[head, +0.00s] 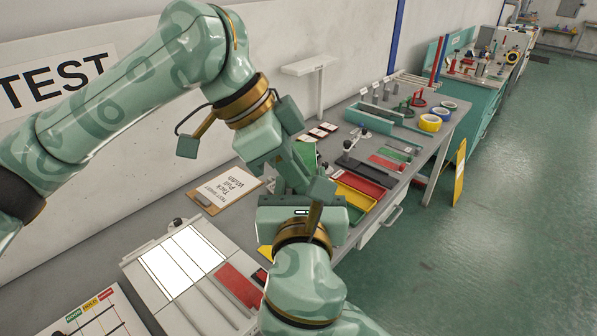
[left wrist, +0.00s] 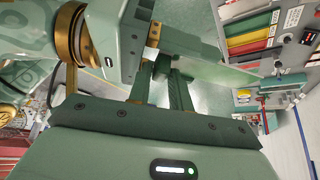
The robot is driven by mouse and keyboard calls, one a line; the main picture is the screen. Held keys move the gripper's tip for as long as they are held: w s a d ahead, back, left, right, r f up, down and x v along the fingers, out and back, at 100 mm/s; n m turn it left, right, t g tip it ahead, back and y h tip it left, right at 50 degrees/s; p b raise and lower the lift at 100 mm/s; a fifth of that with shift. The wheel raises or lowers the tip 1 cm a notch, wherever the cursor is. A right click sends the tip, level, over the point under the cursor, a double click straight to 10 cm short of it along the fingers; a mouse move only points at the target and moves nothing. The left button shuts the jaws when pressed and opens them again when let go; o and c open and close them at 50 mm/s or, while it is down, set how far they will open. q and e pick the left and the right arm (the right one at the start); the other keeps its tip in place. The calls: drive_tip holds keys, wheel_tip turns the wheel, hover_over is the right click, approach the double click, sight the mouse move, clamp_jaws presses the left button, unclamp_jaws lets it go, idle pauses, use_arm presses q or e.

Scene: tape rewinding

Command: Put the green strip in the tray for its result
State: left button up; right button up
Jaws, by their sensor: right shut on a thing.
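A green strip (left wrist: 225,72) stands out from between the two grippers in the left wrist view. In the head view a small part of the green strip (head: 306,153) shows behind my grippers. My right gripper (head: 317,190) is shut on it, though the grip itself is partly hidden. My left gripper (head: 303,183) is close against the right one; its fingers (left wrist: 163,90) show a gap. Result trays stand side by side on the bench: a red tray (head: 361,181), a yellow tray (head: 345,191) and a green tray (head: 354,214), partly hidden by my right gripper.
A clipboard (head: 228,188) lies left of the grippers. A white panelled board (head: 185,262) with a red strip (head: 238,285) is in front. Behind the trays are flat strips (head: 387,162), a teal box (head: 370,118) and tape rolls (head: 431,122).

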use_arm(q)
drive_tip(key=shift+d+f, duration=0.15)
drive_tip(key=shift+f, duration=0.05)
clamp_jaws()
use_arm(e)
drive_tip(key=o, duration=1.1)
drive_tip(key=shift+c, duration=0.2)
